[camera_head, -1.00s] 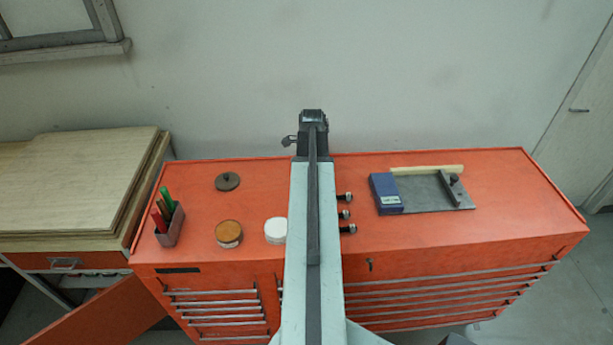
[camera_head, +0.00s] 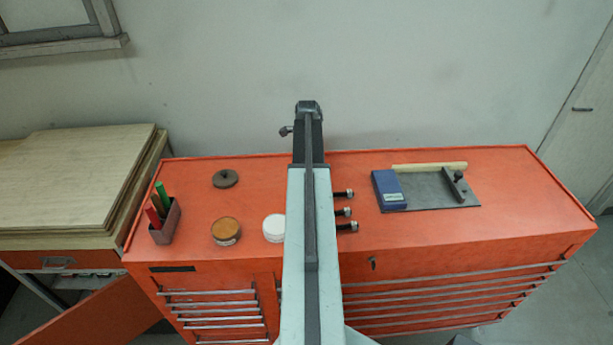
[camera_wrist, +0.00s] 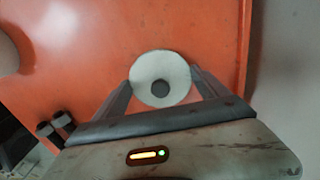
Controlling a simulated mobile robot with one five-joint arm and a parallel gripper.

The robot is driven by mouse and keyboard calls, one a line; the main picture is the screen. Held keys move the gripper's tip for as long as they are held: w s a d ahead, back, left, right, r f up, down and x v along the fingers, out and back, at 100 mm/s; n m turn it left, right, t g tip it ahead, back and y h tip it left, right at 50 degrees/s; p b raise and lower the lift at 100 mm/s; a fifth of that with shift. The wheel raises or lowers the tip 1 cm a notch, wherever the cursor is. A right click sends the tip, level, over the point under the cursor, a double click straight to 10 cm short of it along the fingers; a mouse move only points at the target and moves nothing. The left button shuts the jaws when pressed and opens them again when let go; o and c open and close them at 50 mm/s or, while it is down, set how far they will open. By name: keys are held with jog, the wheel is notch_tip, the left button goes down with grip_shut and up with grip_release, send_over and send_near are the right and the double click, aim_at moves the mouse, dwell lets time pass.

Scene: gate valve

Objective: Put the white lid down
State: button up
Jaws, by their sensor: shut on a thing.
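The white lid (camera_wrist: 160,78), a round white disc with a dark grey knob in its middle, is between the two fingers of my gripper (camera_wrist: 162,88) in the wrist view. The fingers are shut on it from both sides. The red cabinet top (camera_wrist: 95,40) lies beneath it; I cannot tell whether the lid touches it. In the head view my arm hides the lid and the fingers. An open-looking white round jar (camera_head: 274,228) stands on the cabinet just left of my arm.
A brown-topped tin (camera_head: 226,231), a dark knobbed disc (camera_head: 226,179) and a pen holder (camera_head: 165,222) stand on the left. Several dark bolts (camera_head: 344,212) lie right of my arm. A blue box (camera_head: 389,189) and grey plate (camera_head: 430,192) are farther right. The wall stands behind.

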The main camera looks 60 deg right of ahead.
jog(key=o, duration=1.2)
notch_tip(320, 180, up, 12)
jog(key=p, duration=1.2)
jog(key=shift+r, duration=0.2)
jog(key=shift+f, duration=0.1)
jog(key=shift+a, duration=0.1)
